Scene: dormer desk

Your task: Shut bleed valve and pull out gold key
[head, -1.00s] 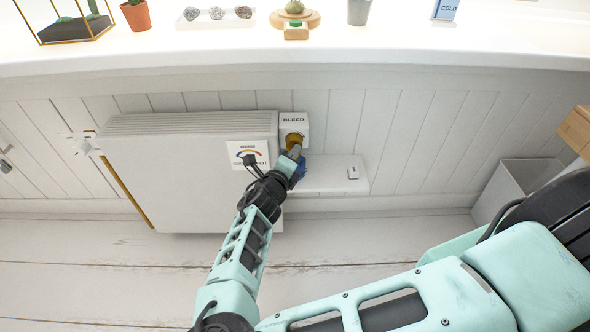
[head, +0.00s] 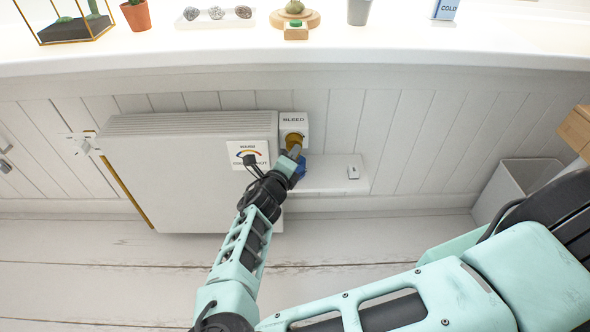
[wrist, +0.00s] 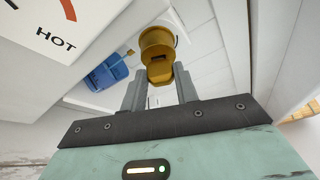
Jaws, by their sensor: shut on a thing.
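The bleed valve is a white box marked BLEED (head: 292,121) at the right end of the radiator. The gold key (head: 294,141) sits at the front of this box. In the wrist view the gold key (wrist: 158,42) has a round body and a narrower tab towards me. My gripper (head: 293,154) reaches up to it from below. In the wrist view my gripper (wrist: 159,86) has its two grey fingers on either side of the tab, shut on it. The join between key and valve is hidden.
A white radiator (head: 185,180) with a WARM/HOT dial card (head: 248,155) stands left. A white ledge (head: 328,178) is right, with a blue object (wrist: 105,72) close to my gripper. The windowsill (head: 330,48) overhangs above. A white bin (head: 515,183) stands far right.

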